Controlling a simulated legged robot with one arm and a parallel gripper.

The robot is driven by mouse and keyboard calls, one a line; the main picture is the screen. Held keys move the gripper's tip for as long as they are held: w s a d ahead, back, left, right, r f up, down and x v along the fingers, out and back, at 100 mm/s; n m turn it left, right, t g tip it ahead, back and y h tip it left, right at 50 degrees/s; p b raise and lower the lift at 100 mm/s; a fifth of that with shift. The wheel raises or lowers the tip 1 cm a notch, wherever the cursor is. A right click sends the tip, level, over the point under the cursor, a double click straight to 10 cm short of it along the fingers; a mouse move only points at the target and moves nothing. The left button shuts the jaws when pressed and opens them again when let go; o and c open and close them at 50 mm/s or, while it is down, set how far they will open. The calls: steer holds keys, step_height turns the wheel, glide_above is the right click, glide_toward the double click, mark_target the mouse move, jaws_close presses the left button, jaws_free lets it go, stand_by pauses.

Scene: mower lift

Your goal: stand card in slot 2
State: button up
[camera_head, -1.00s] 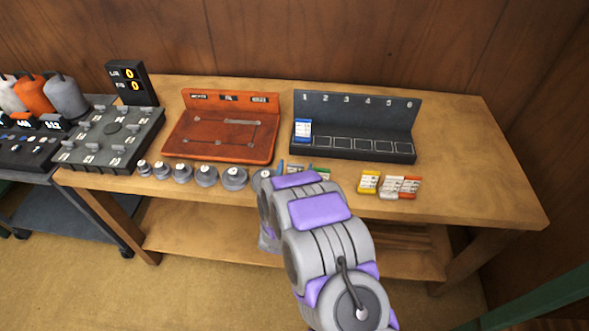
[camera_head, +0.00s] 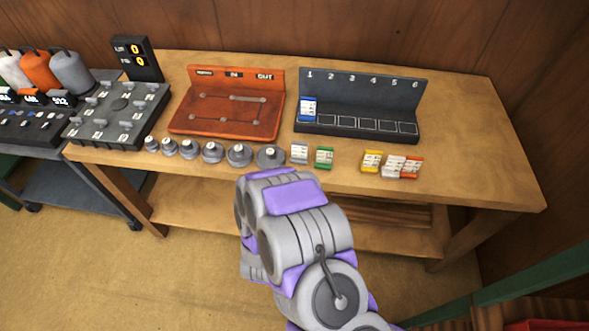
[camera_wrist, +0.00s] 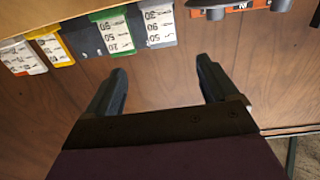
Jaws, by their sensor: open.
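A dark rack (camera_head: 400,95) numbered 1 to 6 stands at the back of the bench. A blue card (camera_head: 308,110) stands in slot 1. Slot 2 (camera_head: 326,120) is empty, as are the slots to its right. Loose cards stand along the bench's front edge: grey-white (camera_head: 299,153), green (camera_head: 324,157), yellow (camera_head: 371,161), white (camera_head: 393,166) and orange (camera_head: 413,167). In the wrist view, my gripper (camera_wrist: 160,75) is open and empty, its fingertips just short of the green card (camera_wrist: 115,33) and the grey-white card (camera_wrist: 158,22). In the head view, my arm hides the gripper.
A red-brown panel (camera_head: 228,131) with grooves lies left of the rack. Several grey round weights (camera_head: 239,155) line the front edge. A grey knob board (camera_head: 117,116) and a small display (camera_head: 137,58) are further left. The bench right of the rack (camera_head: 470,140) is clear.

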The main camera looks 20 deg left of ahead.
steer(key=shift+s+d, duration=0.15)
steer(key=shift+s, duration=0.85)
